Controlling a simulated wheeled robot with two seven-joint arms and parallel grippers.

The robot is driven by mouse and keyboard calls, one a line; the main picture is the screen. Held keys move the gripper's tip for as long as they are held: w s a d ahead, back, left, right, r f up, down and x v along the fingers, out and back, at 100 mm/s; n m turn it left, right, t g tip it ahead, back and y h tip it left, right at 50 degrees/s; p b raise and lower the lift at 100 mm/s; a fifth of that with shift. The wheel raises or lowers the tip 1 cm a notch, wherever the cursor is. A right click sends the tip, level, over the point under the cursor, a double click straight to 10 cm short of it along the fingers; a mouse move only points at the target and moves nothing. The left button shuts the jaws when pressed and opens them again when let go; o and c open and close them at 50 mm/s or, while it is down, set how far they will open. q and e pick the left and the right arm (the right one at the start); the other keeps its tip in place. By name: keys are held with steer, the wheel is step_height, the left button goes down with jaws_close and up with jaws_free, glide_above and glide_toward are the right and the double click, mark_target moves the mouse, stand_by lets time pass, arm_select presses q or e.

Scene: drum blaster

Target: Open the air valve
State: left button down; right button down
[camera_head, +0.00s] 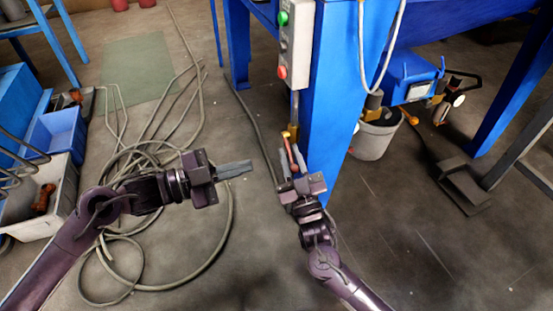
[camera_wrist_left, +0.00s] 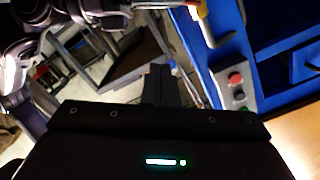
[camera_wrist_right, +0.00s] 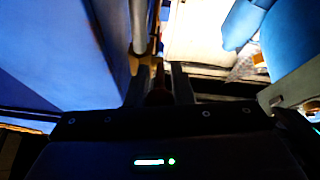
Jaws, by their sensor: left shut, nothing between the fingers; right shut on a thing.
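The air valve (camera_head: 292,131) is a small brass-yellow fitting with a red lever, at the lower end of a pipe by the blue column. The red lever (camera_head: 289,150) points down toward my right gripper. My right gripper (camera_head: 293,164) is shut on this lever, with a finger on each side. In the right wrist view a dark reddish piece, apparently the lever (camera_wrist_right: 159,76), shows between the fingers. Its far end is unclear there. My left gripper (camera_head: 237,168) is shut and empty, over the floor left of the valve. Its closed fingers also show in the left wrist view (camera_wrist_left: 160,82).
A control box (camera_head: 297,42) with green and red buttons hangs on the blue column (camera_head: 338,100) above the valve. A grey bucket (camera_head: 374,138) stands right of the column. Hoses (camera_head: 150,160) lie coiled on the floor at left, near a crate (camera_head: 62,190).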

arm_select(q)
steer(key=w+d+f, duration=0.4)
steer(key=w+d, duration=0.1)
steer(key=d, duration=0.4)
steer(key=shift+w, duration=0.25)
steer(key=shift+d+f, duration=0.1)
steer(key=shift+f, duration=0.05)
